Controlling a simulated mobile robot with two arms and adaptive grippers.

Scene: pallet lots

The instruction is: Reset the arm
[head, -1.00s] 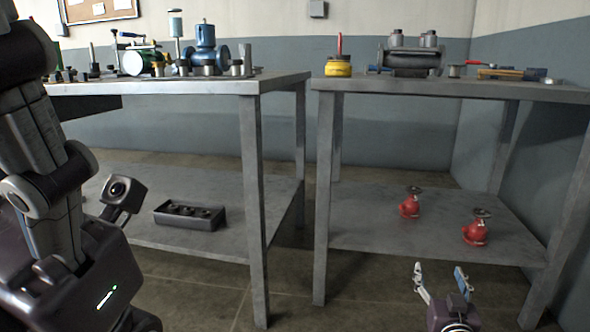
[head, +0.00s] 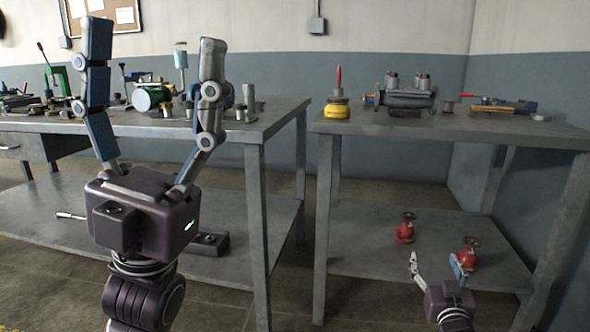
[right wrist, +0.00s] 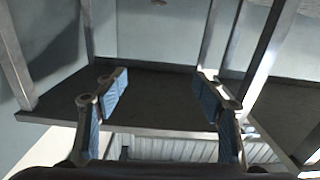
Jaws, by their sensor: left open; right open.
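In the head view my left gripper (head: 153,50) is raised upright in front of the left table, fingers spread wide and empty. It covers part of the items on that table. My right gripper (head: 436,258) is low at the right, in front of the right table's lower shelf. Its fingers are apart with nothing between them. In the right wrist view the same gripper (right wrist: 166,92) shows two blue-padded fingers wide apart, with a dark shelf surface beyond them.
Two red valves (head: 404,229) (head: 467,254) stand on the right table's lower shelf (head: 360,255), one close behind my right gripper. The right tabletop (head: 460,124) holds a yellow-based item (head: 337,108) and a grey valve body (head: 405,97). A dark tray (head: 212,243) sits on the left lower shelf.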

